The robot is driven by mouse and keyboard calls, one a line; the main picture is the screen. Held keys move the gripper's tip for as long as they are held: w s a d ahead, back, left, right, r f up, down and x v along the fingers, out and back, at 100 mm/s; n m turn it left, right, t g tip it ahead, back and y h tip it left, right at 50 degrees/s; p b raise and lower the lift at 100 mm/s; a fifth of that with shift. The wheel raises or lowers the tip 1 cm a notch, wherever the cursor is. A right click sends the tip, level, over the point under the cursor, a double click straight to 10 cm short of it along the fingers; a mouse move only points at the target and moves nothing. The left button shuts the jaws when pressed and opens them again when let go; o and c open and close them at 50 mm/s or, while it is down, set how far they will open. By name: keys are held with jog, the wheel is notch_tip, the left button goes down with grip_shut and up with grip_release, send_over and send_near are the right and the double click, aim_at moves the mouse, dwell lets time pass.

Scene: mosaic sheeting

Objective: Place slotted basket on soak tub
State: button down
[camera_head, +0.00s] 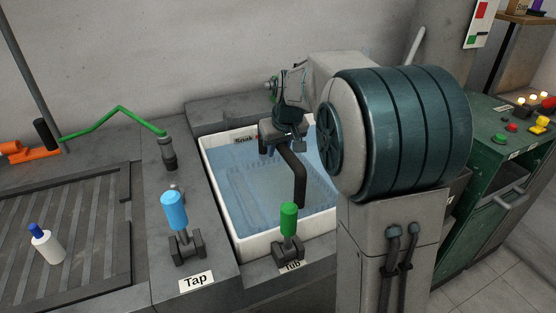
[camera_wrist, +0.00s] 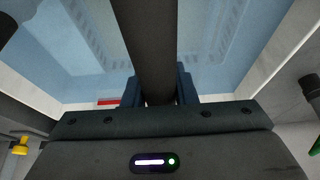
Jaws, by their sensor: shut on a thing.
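The soak tub (camera_head: 219,191) is a white-walled basin of blue water, labelled "Soak" and "Tub", in the middle of the head view. The slotted basket (camera_head: 250,190) shows as a faint slotted outline under the water, inside the tub walls; its slots also show in the wrist view (camera_wrist: 93,45). A dark bent bar (camera_head: 299,180), seemingly its handle, rises from it. My gripper (camera_head: 281,140) is above the tub, shut on this bar. In the wrist view the bar passes between the blue fingers (camera_wrist: 159,92). Where the bar joins the basket is unclear.
A blue-handled lever (camera_head: 175,212) marked "Tap" and a green-handled lever (camera_head: 289,220) stand at the tub's near side. A green pipe (camera_head: 118,110) runs behind. A bottle (camera_head: 46,245) stands on the ribbed drainer (camera_head: 95,235) at left. A green cabinet (camera_head: 470,165) is at right.

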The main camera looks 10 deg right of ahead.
jog(key=shift+f, duration=1.5)
jog(key=shift+f+b, duration=0.2)
jog(key=shift+b, duration=0.15)
jog(key=c, duration=1.2)
grip_release()
jog(key=shift+o, duration=0.2)
jog(key=shift+r, duration=0.1)
jog(key=p+v, duration=0.2)
jog(key=v, duration=1)
jog(key=shift+r, duration=0.1)
